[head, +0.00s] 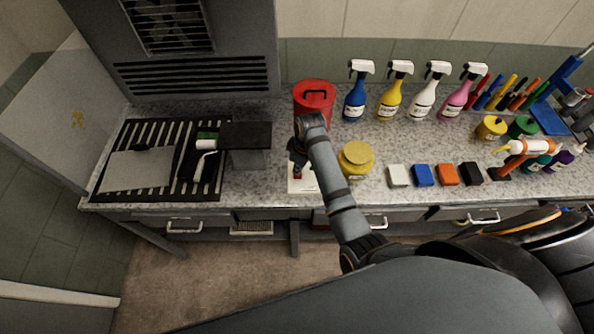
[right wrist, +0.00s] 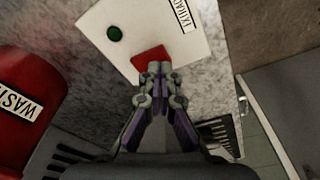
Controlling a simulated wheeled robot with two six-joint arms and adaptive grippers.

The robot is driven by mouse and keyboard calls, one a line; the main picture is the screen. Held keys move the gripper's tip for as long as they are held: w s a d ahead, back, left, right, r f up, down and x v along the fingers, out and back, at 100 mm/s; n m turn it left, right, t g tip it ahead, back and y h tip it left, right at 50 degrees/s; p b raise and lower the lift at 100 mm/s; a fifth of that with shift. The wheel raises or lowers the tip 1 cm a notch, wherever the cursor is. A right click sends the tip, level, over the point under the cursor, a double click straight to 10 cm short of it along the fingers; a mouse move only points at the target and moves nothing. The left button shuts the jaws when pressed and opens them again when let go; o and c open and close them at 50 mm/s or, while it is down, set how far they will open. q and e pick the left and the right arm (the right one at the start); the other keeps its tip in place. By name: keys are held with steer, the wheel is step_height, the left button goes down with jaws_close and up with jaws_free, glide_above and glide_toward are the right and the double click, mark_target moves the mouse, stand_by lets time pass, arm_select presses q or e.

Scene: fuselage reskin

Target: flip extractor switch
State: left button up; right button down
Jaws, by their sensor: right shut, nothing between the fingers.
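The extractor switch is a white plate (right wrist: 140,25) with a red switch piece (right wrist: 151,57), a round green button or lamp (right wrist: 115,33) and a label cut off by the frame edge. In the head view the white plate (head: 299,186) lies at the counter's front part, partly hidden by my right gripper (head: 298,174). In the right wrist view my right gripper (right wrist: 153,70) is shut and empty, with its tips right at the red piece's near edge. I cannot tell whether they touch it. My left gripper is not in view.
A red waste can (head: 314,100) stands behind the plate and a yellow-lidded jar (head: 356,159) to its right. A slotted grate (head: 165,132) with tools lies left under a grey hood (head: 180,40). Spray bottles (head: 398,92) and coloured blocks (head: 447,175) stand further right.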

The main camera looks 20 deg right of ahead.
steer(key=shift+f+b, duration=0.4)
steer(key=shift+f, duration=0.6)
stand_by(0.5)
steer(key=shift+r, duration=0.1)
step_height(320, 180, up, 2)
steer(key=shift+r+p, duration=0.2)
steer(key=shift+p, duration=0.8)
steer(key=shift+r, duration=2.25)
